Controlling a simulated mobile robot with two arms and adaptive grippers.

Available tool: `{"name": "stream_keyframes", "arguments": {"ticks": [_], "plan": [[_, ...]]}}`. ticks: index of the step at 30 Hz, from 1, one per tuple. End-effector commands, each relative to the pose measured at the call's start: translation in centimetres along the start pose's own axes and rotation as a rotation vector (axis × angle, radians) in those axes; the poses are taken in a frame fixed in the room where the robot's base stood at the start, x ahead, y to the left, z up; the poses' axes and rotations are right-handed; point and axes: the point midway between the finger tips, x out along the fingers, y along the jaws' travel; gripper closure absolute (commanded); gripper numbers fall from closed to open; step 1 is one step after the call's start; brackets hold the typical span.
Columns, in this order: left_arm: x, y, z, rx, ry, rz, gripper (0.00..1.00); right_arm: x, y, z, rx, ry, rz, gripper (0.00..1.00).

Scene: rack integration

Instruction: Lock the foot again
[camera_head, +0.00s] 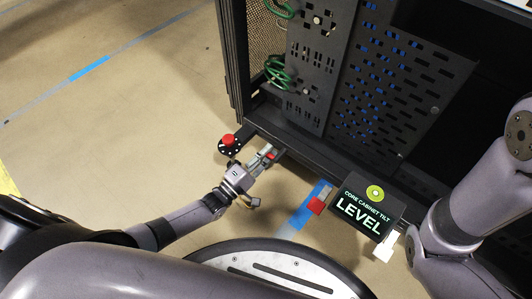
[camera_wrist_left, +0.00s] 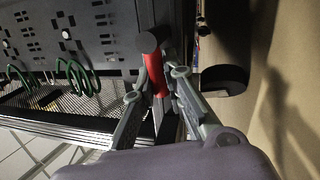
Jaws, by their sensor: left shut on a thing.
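My left gripper (camera_head: 268,153) is at the lower front corner of the black cabinet (camera_head: 250,60), close to the floor. It is shut on a red lever (camera_head: 271,156). In the left wrist view the red lever (camera_wrist_left: 157,76) stands between the two fingers (camera_wrist_left: 156,108), just below a dark round knob (camera_wrist_left: 148,43). A black foot bracket with a red round knob (camera_head: 228,140) sticks out from the cabinet corner, left of the gripper. Which part of the foot the lever joins is partly hidden by the fingers. My right gripper does not show; only the right arm does, at the right.
A display (camera_head: 368,207) reading "CORE CABINET TILT LEVEL" stands in front of the cabinet. A second red piece (camera_head: 316,205) is beside blue floor tape (camera_head: 300,216). Green cables (camera_head: 277,72) hang on the cabinet. The floor at left is clear.

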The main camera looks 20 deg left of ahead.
Motion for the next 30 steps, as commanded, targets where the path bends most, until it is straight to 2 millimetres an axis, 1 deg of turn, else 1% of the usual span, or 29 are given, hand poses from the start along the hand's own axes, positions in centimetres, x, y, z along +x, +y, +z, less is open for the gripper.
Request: {"name": "stream_keyframes", "arguments": {"ticks": [1, 9, 25, 26, 30], "plan": [[-0.11, -0.3, -0.13, -0.023, 0.007, 0.002, 1.0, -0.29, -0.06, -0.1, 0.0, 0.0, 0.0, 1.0], [-0.17, -0.55, -0.1, -0.111, 0.025, 0.013, 1.0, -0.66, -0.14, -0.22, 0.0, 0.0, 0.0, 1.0], [-0.19, -0.62, -0.1, -0.135, 0.031, 0.015, 1.0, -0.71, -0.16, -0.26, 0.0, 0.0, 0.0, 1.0], [-0.2, -0.63, -0.1, -0.135, 0.031, 0.015, 0.87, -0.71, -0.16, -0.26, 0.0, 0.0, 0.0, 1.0], [-0.18, -0.61, -0.06, -0.134, 0.03, 0.015, 0.78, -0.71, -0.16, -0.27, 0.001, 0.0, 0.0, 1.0]]}}
